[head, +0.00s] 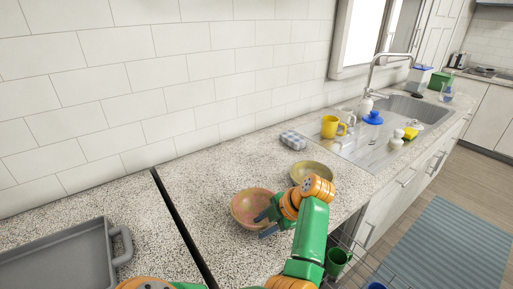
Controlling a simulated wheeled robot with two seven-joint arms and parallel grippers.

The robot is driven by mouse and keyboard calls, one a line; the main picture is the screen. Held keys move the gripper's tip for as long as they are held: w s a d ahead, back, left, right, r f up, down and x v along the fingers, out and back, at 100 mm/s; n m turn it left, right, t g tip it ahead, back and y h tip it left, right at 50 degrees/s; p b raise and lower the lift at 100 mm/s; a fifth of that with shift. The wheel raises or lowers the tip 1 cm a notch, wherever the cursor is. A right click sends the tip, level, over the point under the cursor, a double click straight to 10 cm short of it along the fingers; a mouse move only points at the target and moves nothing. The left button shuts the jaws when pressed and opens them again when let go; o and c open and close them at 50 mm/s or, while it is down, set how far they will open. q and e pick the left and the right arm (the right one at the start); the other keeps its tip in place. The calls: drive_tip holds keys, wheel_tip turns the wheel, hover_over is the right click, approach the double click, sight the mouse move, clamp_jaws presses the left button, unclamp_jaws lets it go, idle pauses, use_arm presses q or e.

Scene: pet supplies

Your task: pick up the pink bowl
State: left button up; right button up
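The pink bowl (245,208), pinkish with yellowish-tan tones, stands upright on the speckled counter near the middle of the head view. The gripper hides part of the bowl's right side.
A yellowish bowl (311,172) stands close behind, partly hidden by my wrist. A folded grey cloth (293,140), yellow mug (330,127) and sink (408,110) lie farther right. A grey tray (55,262) is at left, past a dark counter gap (182,228).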

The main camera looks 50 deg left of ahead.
use_arm(q)
drive_tip(key=shift+w+f, duration=0.2)
drive_tip(key=shift+w, duration=0.05)
drive_tip(key=shift+s+r, duration=0.1)
drive_tip(key=shift+s, duration=0.05)
clamp_jaws()
idle(1.0)
